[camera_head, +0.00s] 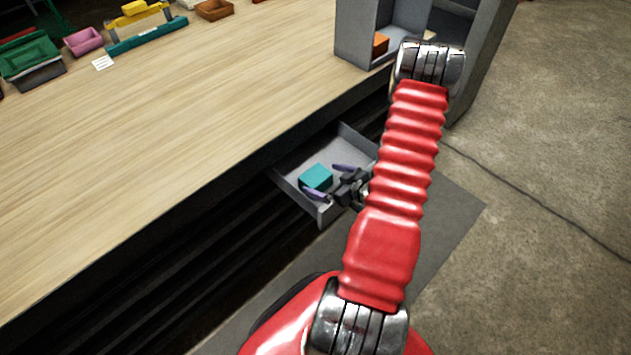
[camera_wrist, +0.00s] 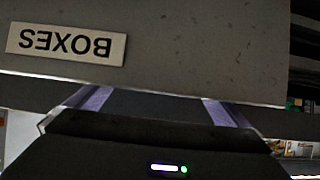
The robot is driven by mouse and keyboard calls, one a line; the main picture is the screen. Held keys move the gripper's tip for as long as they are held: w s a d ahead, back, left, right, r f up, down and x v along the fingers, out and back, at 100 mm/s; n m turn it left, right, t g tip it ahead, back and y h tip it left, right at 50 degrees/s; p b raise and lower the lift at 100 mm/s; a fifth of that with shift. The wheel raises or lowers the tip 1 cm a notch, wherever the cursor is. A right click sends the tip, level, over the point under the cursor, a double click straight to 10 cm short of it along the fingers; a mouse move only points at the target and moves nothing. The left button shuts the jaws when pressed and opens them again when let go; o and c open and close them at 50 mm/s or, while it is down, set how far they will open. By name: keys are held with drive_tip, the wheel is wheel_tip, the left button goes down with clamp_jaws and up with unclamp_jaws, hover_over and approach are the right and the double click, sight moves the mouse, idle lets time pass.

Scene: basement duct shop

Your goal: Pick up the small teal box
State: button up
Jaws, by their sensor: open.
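The small teal box (camera_head: 316,177) lies in an open grey drawer (camera_head: 325,213) that sticks out below the wooden workbench. My gripper (camera_head: 331,180) is at the drawer, its two purple-lined fingers open and close to the teal box, one on each side in the head view. I cannot tell how high the fingers are relative to it. In the wrist view my gripper (camera_wrist: 152,100) shows its fingers apart, with the grey drawer front and its upside-down label "BOXES" (camera_wrist: 66,44) filling the upper part. The teal box is hidden in that view.
The wooden workbench top (camera_head: 170,120) is mostly bare. A grey cubby unit (camera_head: 353,35) holding an orange block (camera_head: 380,43) stands behind my arm. Concrete floor (camera_head: 560,180) lies open at right.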

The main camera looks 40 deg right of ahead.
sight(316, 176)
drive_tip(key=x, duration=0.5)
drive_tip(key=shift+r, duration=0.1)
idle(0.4)
drive_tip(key=c, duration=1.3)
drive_tip(key=shift+r, duration=0.1)
drive_tip(key=shift+r, duration=4.95)
